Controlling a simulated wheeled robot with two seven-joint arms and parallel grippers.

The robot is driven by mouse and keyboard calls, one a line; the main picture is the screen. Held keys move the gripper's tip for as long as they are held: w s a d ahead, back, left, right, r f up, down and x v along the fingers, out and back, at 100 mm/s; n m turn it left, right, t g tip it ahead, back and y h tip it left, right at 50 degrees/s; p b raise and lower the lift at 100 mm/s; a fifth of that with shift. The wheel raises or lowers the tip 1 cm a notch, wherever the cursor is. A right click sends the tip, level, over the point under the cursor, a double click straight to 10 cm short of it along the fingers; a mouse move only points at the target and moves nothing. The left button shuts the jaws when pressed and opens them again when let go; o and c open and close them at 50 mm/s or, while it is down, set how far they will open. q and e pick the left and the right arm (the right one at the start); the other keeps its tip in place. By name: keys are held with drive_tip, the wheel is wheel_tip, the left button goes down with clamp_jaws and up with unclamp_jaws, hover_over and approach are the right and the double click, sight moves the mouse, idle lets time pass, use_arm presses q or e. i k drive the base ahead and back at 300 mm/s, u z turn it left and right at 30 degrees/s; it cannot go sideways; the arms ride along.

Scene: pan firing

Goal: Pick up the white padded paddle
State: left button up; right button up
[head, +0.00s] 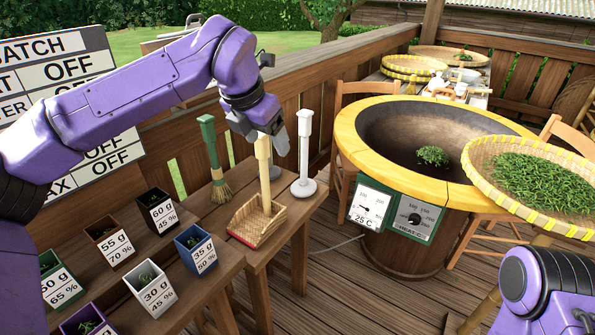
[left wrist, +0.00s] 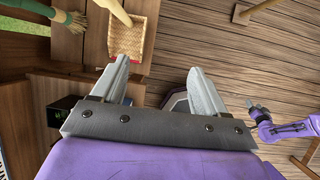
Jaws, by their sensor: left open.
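The white padded paddle (head: 304,150) stands upright on the small wooden table (head: 288,222), its round pad down and its handle up. My left gripper (head: 260,130) is open, high over the table, left of the paddle in the head view and apart from it. In the left wrist view its two pale fingers (left wrist: 158,92) are spread with nothing gripped between them. I cannot make out the paddle in that view. My right arm is at the lower right of the head view; its gripper (left wrist: 256,110) shows small in the left wrist view, its jaws too small to judge.
A woven scoop (head: 262,222) with a pale upright handle and a green-handled broom (head: 212,150) stand close to the paddle. Several labelled leaf boxes (head: 150,288) are at the lower left. The yellow-rimmed pan (head: 400,180) and a leaf-filled basket (head: 540,180) are at the right.

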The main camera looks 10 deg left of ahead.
sight(304, 187)
drive_tip(key=i, duration=0.9)
drive_tip(key=z, duration=0.05)
